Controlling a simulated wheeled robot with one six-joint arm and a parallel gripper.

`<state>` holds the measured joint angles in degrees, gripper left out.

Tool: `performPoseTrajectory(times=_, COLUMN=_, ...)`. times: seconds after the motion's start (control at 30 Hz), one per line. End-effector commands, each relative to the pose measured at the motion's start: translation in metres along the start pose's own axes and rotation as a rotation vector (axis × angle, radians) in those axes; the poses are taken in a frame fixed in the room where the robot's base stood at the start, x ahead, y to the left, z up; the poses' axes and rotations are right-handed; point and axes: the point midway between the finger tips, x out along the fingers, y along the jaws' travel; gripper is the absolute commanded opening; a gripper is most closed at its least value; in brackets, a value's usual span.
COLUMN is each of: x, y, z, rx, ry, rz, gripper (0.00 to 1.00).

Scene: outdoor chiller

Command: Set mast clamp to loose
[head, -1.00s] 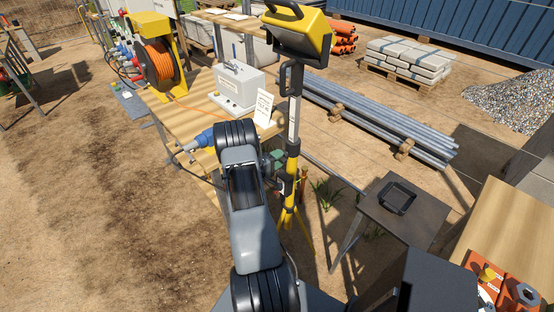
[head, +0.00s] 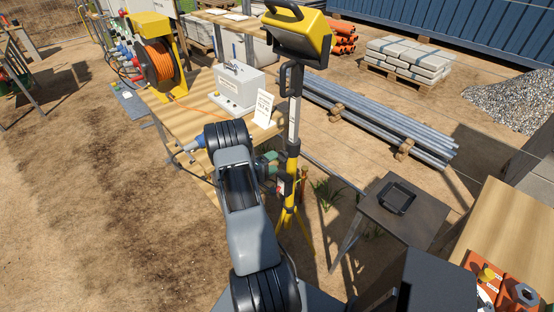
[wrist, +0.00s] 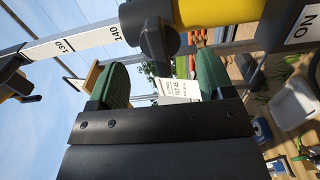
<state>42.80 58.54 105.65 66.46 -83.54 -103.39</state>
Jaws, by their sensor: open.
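The light mast (head: 294,115) stands upright, grey above and yellow below, on yellow tripod legs. The mast clamp (wrist: 148,20) is a black collar around the mast at the joint of its scaled grey tube and yellow tube. A black lever (wrist: 157,52) projects from the collar toward my gripper. In the head view the clamp (head: 293,148) is small and its setting cannot be read. My gripper (wrist: 163,82) is open with green finger pads, and the lever's end appears between them; I cannot tell whether they touch. In the head view my gripper (head: 267,165) is beside the mast, partly hidden by my arm.
A yellow floodlight (head: 297,35) tops the mast. A wooden bench (head: 190,95) with a grey box (head: 239,87) and a white card (head: 264,108) stands behind. A small dark table (head: 420,217) is at the right. Open dirt lies at the left.

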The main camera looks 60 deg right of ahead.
Motion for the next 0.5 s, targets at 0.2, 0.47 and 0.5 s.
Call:
performPoseTrajectory(times=0.2, x=-0.026, y=0.001, z=0.000, rx=0.000, ry=0.002, rz=0.000, gripper=0.74)
performPoseTrajectory(times=0.47, x=-0.039, y=0.000, z=0.000, rx=0.000, ry=0.000, rz=0.000, gripper=0.74)
performPoseTrajectory(times=0.5, x=-0.039, y=0.000, z=0.000, rx=0.000, ry=0.000, rz=0.000, gripper=0.74)
